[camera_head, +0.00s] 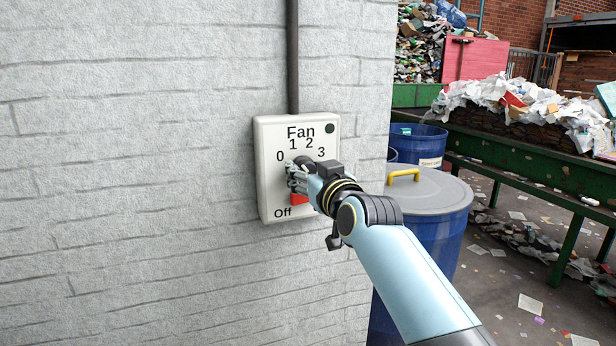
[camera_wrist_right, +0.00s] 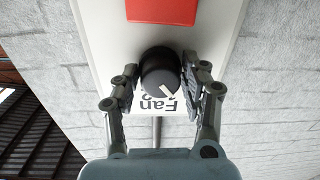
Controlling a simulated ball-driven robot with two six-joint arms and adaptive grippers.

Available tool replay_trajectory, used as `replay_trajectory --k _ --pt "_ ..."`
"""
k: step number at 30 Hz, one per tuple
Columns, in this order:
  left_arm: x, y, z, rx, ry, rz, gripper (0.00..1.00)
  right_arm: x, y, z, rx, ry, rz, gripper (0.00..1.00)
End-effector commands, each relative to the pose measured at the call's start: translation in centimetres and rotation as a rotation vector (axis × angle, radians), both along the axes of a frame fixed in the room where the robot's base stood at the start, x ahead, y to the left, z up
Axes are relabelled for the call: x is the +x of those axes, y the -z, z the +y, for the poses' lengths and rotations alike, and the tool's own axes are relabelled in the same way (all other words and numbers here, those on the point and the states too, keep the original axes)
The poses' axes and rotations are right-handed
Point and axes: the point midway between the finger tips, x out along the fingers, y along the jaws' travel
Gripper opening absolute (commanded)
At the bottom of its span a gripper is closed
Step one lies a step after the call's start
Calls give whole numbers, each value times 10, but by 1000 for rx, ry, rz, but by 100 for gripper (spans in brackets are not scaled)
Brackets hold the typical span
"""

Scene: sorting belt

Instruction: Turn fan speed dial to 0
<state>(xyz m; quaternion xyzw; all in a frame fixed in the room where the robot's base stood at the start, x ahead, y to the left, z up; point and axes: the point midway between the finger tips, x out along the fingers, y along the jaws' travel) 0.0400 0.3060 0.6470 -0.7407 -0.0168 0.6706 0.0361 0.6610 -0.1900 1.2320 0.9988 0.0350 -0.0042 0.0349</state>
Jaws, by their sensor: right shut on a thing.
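The white fan control panel (camera_head: 265,190) is mounted on the wall, marked "Fan", 0, 1, 2, 3 and "Off". Its black round dial (camera_wrist_right: 158,72) shows in the right wrist view, where the lettering is upside down. The dial's white pointer line slants toward the lower right there, which is the panel's upper left. I cannot tell exactly which number it meets. My right gripper (camera_head: 299,178) is at the panel and hides most of the dial in the head view. Its fingers (camera_wrist_right: 162,80) are shut on the dial, one on each side. My left gripper is not in view.
A red switch (camera_wrist_right: 161,10) sits on the panel below the dial, partly hidden by my gripper in the head view. A dark conduit (camera_head: 293,60) runs up the brick wall. A blue barrel with a grey lid (camera_head: 440,190) stands right of the wall, near my right arm.

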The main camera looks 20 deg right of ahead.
Motion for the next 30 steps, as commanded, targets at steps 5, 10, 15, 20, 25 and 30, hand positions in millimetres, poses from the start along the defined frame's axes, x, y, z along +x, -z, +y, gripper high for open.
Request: replay_trajectory --k 5,10,15,20,25,30 --pt "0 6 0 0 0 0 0 0 0 0 -139 0 -7 13" --pt "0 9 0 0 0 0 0 0 0 1 -255 0 -9 13" --pt "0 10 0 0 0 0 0 0 0 1 -342 0 -12 13" --pt "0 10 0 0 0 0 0 0 0 1 -391 0 -14 13" --pt "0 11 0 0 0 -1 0 0 -1 1 -414 0 -14 13" --pt "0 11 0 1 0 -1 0 0 -1 1 -417 0 -14 13"
